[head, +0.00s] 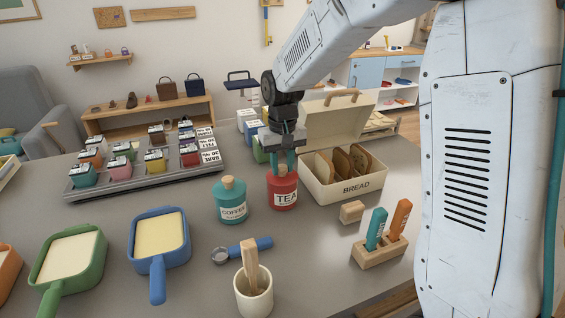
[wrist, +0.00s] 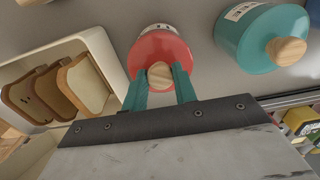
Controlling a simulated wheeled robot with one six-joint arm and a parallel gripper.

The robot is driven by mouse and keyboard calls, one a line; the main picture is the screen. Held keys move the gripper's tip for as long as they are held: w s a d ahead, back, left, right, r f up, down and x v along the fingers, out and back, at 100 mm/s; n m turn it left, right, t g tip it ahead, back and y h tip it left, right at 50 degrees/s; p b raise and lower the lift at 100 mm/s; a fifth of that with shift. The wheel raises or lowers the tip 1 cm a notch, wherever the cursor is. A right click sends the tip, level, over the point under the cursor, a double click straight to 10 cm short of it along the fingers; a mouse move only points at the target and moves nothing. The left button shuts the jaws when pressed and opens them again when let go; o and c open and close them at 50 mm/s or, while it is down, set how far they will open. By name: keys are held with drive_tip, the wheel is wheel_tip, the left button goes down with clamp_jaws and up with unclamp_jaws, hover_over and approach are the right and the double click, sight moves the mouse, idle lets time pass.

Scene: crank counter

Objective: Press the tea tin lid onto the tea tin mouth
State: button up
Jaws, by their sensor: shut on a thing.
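The red tea tin (head: 283,193) stands upright on the counter, its white TEA label facing the head camera. It also shows in the wrist view (wrist: 157,47). My gripper (head: 283,160) is directly above the tin, pointing down. Its two teal fingers are shut on the pale wooden knob of the tea tin lid (wrist: 160,76), one finger on each side. The lid is over the tin mouth, lined up closely with it. The fingers partly hide the knob in the head view. I cannot tell whether the lid is fully seated.
The teal coffee tin (head: 230,201) stands close at left. The open bread box (head: 345,188) is close at right. A wooden block (head: 351,212), a holder (head: 379,252) and a cup (head: 253,294) stand nearer. A tray (head: 145,177) of small containers lies behind left.

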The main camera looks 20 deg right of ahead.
sight(283, 167)
drive_tip(key=o, duration=1)
wheel_tip(283, 167, up, 8)
drive_tip(key=shift+f, duration=0.15)
drive_tip(key=shift+t, duration=0.7)
drive_tip(key=s+d+r, duration=0.1)
drive_tip(key=s, duration=0.9)
drive_tip(key=s+d+r, duration=0.1)
drive_tip(key=s, duration=1)
drive_tip(key=s+d+r, duration=0.1)
drive_tip(key=s, duration=0.9)
drive_tip(key=shift+s, duration=0.4)
